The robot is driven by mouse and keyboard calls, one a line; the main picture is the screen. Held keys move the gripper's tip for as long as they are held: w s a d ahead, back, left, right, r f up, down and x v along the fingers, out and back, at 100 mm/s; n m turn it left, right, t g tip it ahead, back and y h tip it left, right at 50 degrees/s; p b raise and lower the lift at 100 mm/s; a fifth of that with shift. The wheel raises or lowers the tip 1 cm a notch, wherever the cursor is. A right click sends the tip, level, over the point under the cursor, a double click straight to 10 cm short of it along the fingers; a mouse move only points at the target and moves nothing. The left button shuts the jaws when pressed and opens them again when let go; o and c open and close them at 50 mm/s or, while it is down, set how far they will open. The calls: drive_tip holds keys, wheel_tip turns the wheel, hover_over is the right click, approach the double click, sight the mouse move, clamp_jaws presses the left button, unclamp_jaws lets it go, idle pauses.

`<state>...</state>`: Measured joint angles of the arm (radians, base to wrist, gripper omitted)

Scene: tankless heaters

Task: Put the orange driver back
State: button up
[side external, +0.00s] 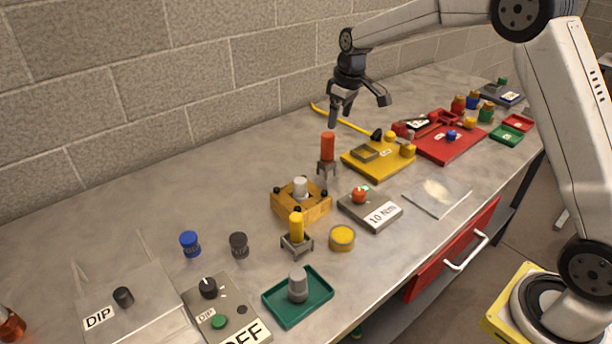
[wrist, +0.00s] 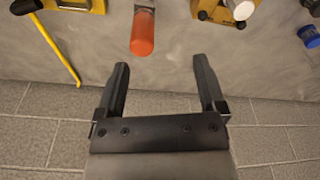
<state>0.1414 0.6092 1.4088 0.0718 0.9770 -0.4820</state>
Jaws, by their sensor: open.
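The orange driver (side external: 328,147) stands upright with its handle up, in or at a small grey metal stand (side external: 327,168); the handle hides the exact seating. Its orange handle also shows in the wrist view (wrist: 142,34), just beyond my fingertips and left of the middle between them. My gripper (side external: 340,118) is open and empty, above and close behind the handle on the wall side, apart from it. In the wrist view my two fingers (wrist: 162,66) are wide apart with only bare bench between them.
A yellow driver (side external: 296,227) stands in a similar stand in front. A wooden block (side external: 288,206) with a pale cylinder is near the orange driver. A yellow tray (side external: 362,168) and red tray (side external: 450,152) lie to the right.

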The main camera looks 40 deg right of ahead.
drive_tip(key=s+a+f+m, duration=0.1)
drive_tip(key=s+a+f, duration=0.1)
drive_tip(key=s, duration=0.7)
drive_tip(key=s+a+f+m, duration=0.1)
drive_tip(key=s+a+f, duration=0.1)
drive_tip(key=s, duration=0.7)
drive_tip(key=s+a+f+m, duration=0.1)
drive_tip(key=s+a+f, duration=0.1)
drive_tip(key=s, duration=0.6)
drive_tip(key=shift+s+a+f+t, duration=0.35)
drive_tip(key=shift+s+f+t, duration=0.05)
drive_tip(key=shift+f, duration=0.25)
